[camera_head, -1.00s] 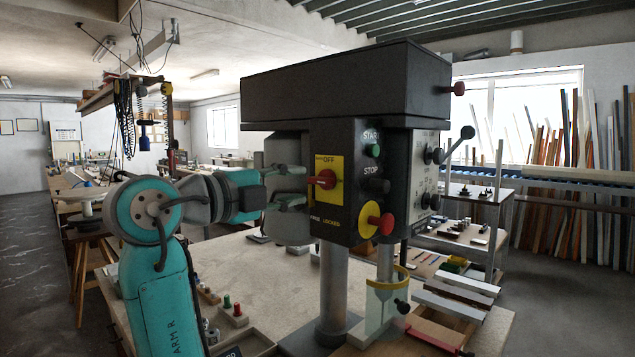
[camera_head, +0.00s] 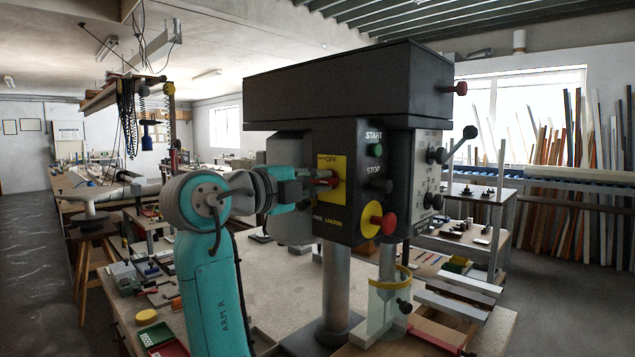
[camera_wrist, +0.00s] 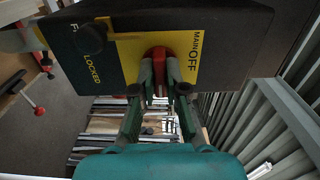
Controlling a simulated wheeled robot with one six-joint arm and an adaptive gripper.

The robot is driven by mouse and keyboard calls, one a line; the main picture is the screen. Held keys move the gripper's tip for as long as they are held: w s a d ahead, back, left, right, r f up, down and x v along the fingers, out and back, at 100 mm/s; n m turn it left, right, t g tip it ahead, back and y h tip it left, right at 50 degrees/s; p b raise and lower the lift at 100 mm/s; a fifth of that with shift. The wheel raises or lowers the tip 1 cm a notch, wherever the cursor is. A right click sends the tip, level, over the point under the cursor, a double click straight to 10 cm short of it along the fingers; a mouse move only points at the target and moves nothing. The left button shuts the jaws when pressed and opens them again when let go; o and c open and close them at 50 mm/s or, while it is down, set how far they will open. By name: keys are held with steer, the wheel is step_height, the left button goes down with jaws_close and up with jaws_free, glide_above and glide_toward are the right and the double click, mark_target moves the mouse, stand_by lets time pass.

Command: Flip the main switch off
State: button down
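The main switch is a red handle (camera_head: 334,182) on a yellow plate (camera_head: 335,163) marked "OFF", on the front of the dark drill press head (camera_head: 350,95). My gripper (camera_head: 322,178) reaches it from the left, with its fingers drawn close together at the handle. In the wrist view, the red handle (camera_wrist: 158,55) sits between the fingertips of my gripper (camera_wrist: 159,78), which appear to touch it on both sides. The fingers partly hide the handle. The yellow plate (camera_wrist: 190,52) with "MAIN OFF" shows around it.
The column (camera_head: 336,285) stands below the head. A workbench (camera_head: 275,285) with loose parts lies beneath my arm.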

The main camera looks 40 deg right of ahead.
steer(key=shift+n, duration=0.3)
steer(key=n, duration=0.3)
steer(key=shift+n, duration=0.3)
steer(key=n, duration=0.4)
steer(key=shift+n, duration=0.3)
steer(key=n, duration=0.4)
steer(key=shift+n, duration=2.5)
steer(key=c, duration=1.2)
jaws_free()
